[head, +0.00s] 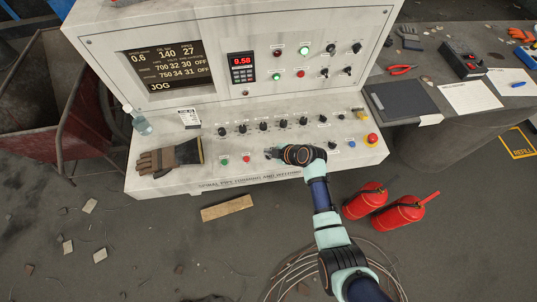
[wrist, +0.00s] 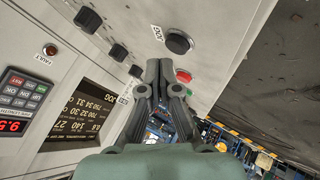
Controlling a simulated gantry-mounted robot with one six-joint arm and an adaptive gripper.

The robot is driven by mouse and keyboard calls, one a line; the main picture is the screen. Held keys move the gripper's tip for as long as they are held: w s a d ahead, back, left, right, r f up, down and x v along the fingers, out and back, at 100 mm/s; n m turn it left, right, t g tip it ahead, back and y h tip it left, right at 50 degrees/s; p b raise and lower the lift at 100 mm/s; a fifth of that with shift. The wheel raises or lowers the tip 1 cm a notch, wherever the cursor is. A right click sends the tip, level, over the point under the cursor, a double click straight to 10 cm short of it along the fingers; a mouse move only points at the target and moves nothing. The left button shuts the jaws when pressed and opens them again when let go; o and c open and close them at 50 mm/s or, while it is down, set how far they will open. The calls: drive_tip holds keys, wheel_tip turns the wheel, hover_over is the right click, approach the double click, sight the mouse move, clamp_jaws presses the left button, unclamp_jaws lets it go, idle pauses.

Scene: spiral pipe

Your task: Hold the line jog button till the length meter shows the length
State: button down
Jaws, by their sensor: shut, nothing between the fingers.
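The length meter (head: 241,62), a black unit with a keypad, reads 9.58 in red; part of it also shows in the wrist view (wrist: 20,95). My gripper (head: 270,153) is shut and empty, low over the console's front ledge. In the wrist view its closed fingertips (wrist: 160,64) are near a round black button (wrist: 179,42) with a label that seems to read JOG. Whether they touch it I cannot tell. A red button (wrist: 183,76) is partly hidden behind the fingers. The dark screen (head: 165,68) shows JOG at its bottom.
A row of black knobs (head: 263,125) runs behind my gripper. A red emergency knob (head: 372,138) is at the right of the ledge. Gloves (head: 170,158) and a bottle (head: 141,122) are at the left.

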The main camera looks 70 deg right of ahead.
drive_tip(key=shift+r+p, duration=1.9)
drive_tip(key=shift+r, duration=0.65)
idle(1.1)
drive_tip(key=w+a+r+m+t, duration=0.1)
drive_tip(key=w+a+r, duration=0.4)
drive_tip(key=a, duration=0.4)
drive_tip(key=w+a+r+y, duration=0.1)
drive_tip(key=w+a+r, duration=0.2)
drive_tip(key=a+r, duration=0.5)
drive_tip(key=w+a+r+m+t, duration=0.1)
drive_tip(key=w+a+r, duration=0.45)
drive_tip(key=a, duration=0.55)
drive_tip(key=s+a+r+m+t+y, duration=0.2)
drive_tip(key=s+a+r+m, duration=0.35)
drive_tip(key=a+r, duration=0.8)
wheel_tip(320, 180, up, 12)
drive_tip(key=s+n+p, duration=0.1)
drive_tip(key=n+p, duration=0.1)
drive_tip(key=p, duration=1.1)
drive_tip(key=shift+a+f, duration=0.25)
drive_tip(key=shift+a, duration=0.2)
